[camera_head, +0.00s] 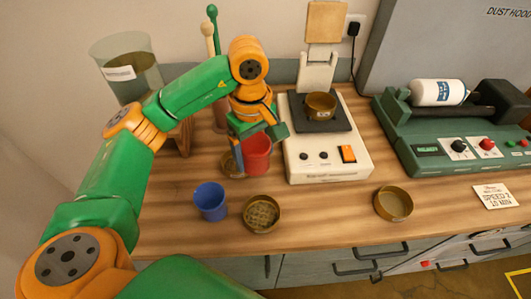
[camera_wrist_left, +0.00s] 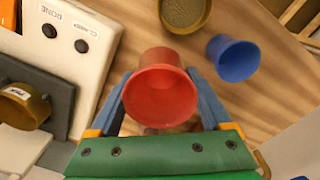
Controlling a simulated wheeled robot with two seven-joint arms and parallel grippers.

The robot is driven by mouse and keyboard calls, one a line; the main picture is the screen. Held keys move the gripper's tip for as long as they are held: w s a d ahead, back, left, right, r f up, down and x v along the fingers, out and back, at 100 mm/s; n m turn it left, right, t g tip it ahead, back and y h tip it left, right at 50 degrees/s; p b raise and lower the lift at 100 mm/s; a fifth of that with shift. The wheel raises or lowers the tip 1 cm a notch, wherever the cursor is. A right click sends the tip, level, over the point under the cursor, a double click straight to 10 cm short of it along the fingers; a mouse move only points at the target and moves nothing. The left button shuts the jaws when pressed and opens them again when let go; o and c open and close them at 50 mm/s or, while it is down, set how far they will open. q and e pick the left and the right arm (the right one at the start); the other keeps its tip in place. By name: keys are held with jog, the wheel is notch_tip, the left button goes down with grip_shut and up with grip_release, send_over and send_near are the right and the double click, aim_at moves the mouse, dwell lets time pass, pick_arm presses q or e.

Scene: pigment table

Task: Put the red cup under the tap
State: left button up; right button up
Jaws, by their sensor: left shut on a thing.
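The red cup (camera_head: 257,157) is held between the fingers of my left gripper (camera_head: 257,138), just left of the white device. In the left wrist view the red cup (camera_wrist_left: 160,95) sits between the two blue-grey fingers (camera_wrist_left: 165,105), its open mouth toward the camera. It looks roughly upright; its height above the table is hard to tell. A clear tank (camera_head: 124,62) with a label and dark contents stands at the back left on a wooden stand. My left arm covers the area below it, and I cannot make out a tap. My right gripper is not in view.
A blue cup (camera_head: 210,201) and a brass bowl of grains (camera_head: 261,214) stand in front of the red cup. The white device (camera_head: 325,160) is close on the right. Another brass bowl (camera_head: 393,204) stands farther right.

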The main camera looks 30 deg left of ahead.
pick_arm(q)
jog(key=w+f, duration=0.2)
jog(key=f, duration=0.1)
jog(key=w+f, duration=0.3)
jog(key=shift+w+d+p, duration=0.1)
jog(key=shift+w+p, duration=0.15)
jog(key=shift+p, duration=0.05)
jog(key=shift+s+f+p, duration=0.2)
jog(key=shift+f+p, duration=0.7)
jog(key=shift+f, duration=0.55)
jog(key=shift+w+f+b, duration=0.15)
jog(key=shift+f+b, duration=0.1)
jog(key=shift+b, duration=0.15)
jog(key=o, duration=1.1)
